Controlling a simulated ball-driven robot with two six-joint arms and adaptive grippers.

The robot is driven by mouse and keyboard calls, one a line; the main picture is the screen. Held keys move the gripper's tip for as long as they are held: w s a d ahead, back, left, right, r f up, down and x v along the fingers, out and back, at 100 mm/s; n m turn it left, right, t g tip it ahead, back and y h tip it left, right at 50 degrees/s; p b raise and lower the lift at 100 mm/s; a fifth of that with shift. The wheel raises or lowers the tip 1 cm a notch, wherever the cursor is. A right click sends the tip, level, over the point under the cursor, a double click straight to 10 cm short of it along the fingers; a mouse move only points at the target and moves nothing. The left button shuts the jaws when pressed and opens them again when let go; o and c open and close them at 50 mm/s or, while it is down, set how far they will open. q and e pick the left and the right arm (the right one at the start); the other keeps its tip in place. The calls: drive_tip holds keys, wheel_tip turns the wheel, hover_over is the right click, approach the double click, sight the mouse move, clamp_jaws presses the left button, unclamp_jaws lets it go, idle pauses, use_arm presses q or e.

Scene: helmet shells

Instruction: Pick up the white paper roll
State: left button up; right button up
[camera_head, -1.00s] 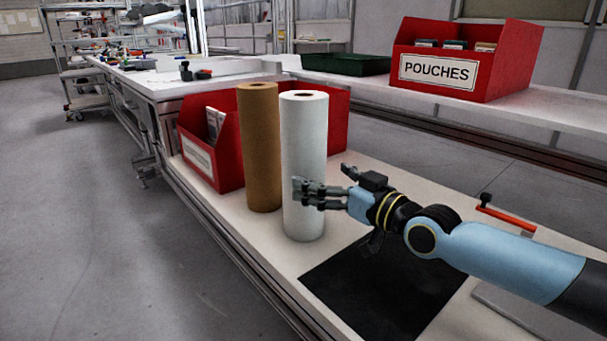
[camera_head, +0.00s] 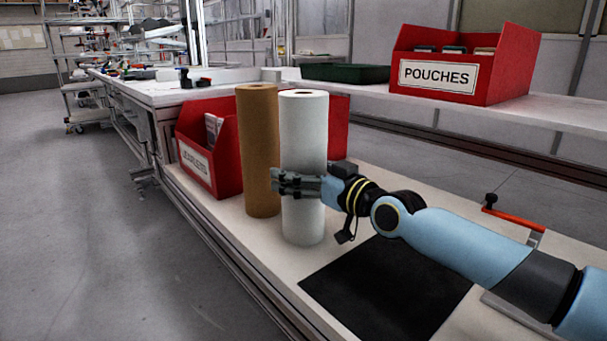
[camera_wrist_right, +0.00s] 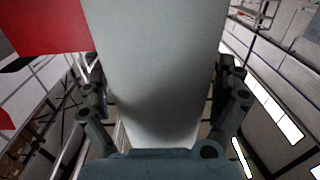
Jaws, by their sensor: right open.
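The white paper roll (camera_head: 303,135) stands upright on the bench in the head view, right beside a brown paper roll (camera_head: 259,150). My right gripper (camera_head: 300,185) reaches in from the right at the roll's lower half; one finger crosses in front of the roll. In the right wrist view, the white roll (camera_wrist_right: 155,75) fills the middle, between the two open fingers (camera_wrist_right: 160,100). The fingers are on both sides of it, and I cannot tell whether they touch it. My left gripper does not show.
A red bin (camera_head: 208,165) with a label stands behind the brown roll. A black mat (camera_head: 385,290) lies on the bench in front. A red-handled tool (camera_head: 515,219) lies at the right. A red POUCHES bin (camera_head: 465,62) and a green tray (camera_head: 345,73) sit on the back bench.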

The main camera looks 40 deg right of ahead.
drive_tip(key=c, duration=1.5)
drive_tip(key=shift+r, duration=0.15)
drive_tip(key=shift+r, duration=0.15)
